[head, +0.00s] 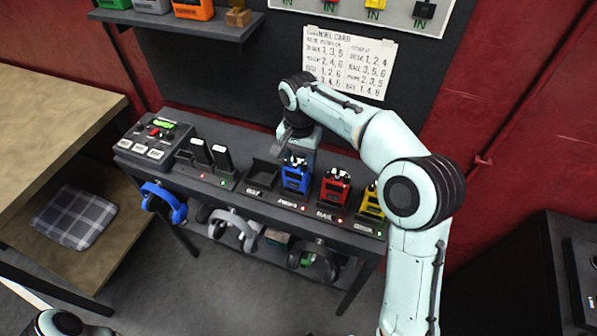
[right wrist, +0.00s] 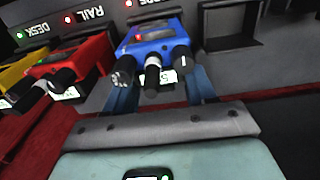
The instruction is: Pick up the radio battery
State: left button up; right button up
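Two upright dark blocks with pale edges, which look like batteries (head: 221,158), stand in a charger (head: 182,157) left of centre on the dark bench. A blue radio (head: 296,178) stands in its cradle, with a red radio (head: 335,187) and a yellow radio (head: 371,203) to its right. My right gripper (head: 291,143) is just behind and above the blue radio. In the right wrist view its fingers (right wrist: 160,92) are apart, with the blue radio (right wrist: 155,42) ahead, its knobs reaching between them. Contact cannot be told. My left gripper is out of view.
An empty cradle (head: 262,173) sits left of the blue radio. A control box (head: 150,142) is at the bench's left end. Headsets (head: 233,229) hang along the front edge. A written card (head: 348,62) is on the wall behind. A wooden table (head: 50,120) stands left.

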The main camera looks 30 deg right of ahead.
jog(key=shift+c, duration=0.6)
jog(key=shift+r, duration=0.15)
